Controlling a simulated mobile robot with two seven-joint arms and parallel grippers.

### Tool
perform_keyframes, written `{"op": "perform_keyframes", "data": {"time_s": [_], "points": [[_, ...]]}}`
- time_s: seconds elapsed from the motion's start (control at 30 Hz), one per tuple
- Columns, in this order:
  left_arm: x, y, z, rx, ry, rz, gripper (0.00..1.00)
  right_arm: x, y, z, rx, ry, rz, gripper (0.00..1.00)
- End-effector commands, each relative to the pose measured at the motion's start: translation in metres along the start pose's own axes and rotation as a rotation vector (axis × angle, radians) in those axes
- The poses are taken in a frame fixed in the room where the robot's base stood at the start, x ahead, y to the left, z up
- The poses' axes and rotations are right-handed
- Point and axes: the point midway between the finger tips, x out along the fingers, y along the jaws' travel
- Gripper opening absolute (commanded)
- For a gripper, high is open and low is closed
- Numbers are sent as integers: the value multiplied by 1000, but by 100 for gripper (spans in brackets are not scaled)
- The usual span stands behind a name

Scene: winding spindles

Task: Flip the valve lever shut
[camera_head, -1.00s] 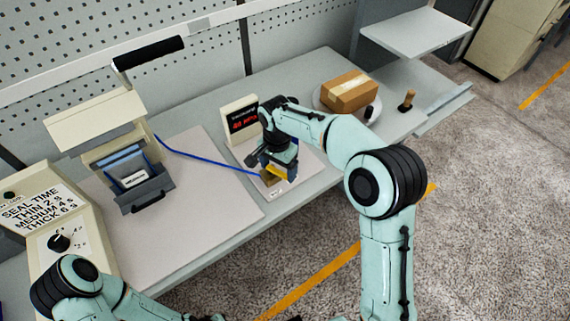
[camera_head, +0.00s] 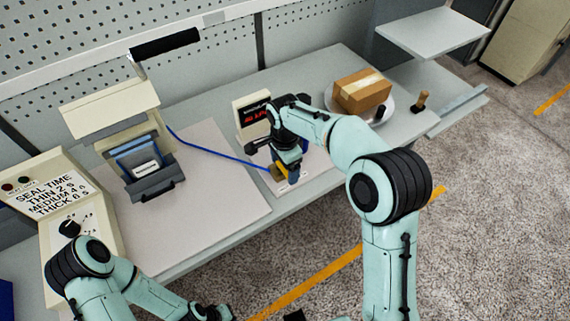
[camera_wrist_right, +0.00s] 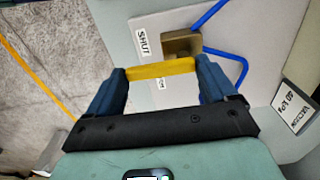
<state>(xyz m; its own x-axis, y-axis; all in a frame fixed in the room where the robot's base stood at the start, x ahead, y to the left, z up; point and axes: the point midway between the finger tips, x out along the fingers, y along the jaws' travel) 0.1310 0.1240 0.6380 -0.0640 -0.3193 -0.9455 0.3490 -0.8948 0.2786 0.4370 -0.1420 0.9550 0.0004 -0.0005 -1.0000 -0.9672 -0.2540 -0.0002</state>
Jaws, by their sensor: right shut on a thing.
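The valve has a brass body (camera_wrist_right: 182,44) on a light panel, with a yellow lever (camera_wrist_right: 160,68). In the right wrist view the lever lies crosswise between the two blue fingers of my right gripper (camera_wrist_right: 161,76), which is shut on it. A "SHUT" label (camera_wrist_right: 143,39) is beside the brass body; a second label (camera_wrist_right: 160,84) is partly hidden below the lever. In the head view my right gripper (camera_head: 285,172) reaches down over the lever and hides much of the valve. My left arm enters at the lower left; its fingers cannot be made out.
A blue hose (camera_head: 215,152) runs from the sealer (camera_head: 140,165) to the valve. A display box (camera_head: 252,117) stands behind the valve. A cardboard box (camera_head: 362,91) is on a round plate to the right. The grey mat (camera_head: 205,205) left of the valve is clear.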

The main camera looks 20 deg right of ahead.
Motion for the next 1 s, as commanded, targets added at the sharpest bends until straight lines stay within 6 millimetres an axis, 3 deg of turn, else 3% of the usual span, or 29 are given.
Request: {"op": "perform_keyframes", "data": {"time_s": [0.17, 0.2, 0.23, 0.5, 0.63, 1.0], "points": [[0, 0, 0, 0, 0, 0, 0, 1, 0, 0, 5, -2, 1, 30], [0, 0, 0, 0, 0, 0, 0, 1, 0, 0, 5, -2, 1, 88], [0, 0, 0, 0, 0, 0, 0, 1, 0, 0, 5, -2, 1, 98], [0, 0, 0, 0, 0, 0, 0, -1, 0, 0, 3, -1, 0, 100], [-2, 1, -1, 0, 1, 1, 0, -12, -1, 0, 3, -1, -4, 100], [-17, 10, -10, 5, 14, 5, 0, -93, -2, 0, 3, -1, -6, 100]]}}
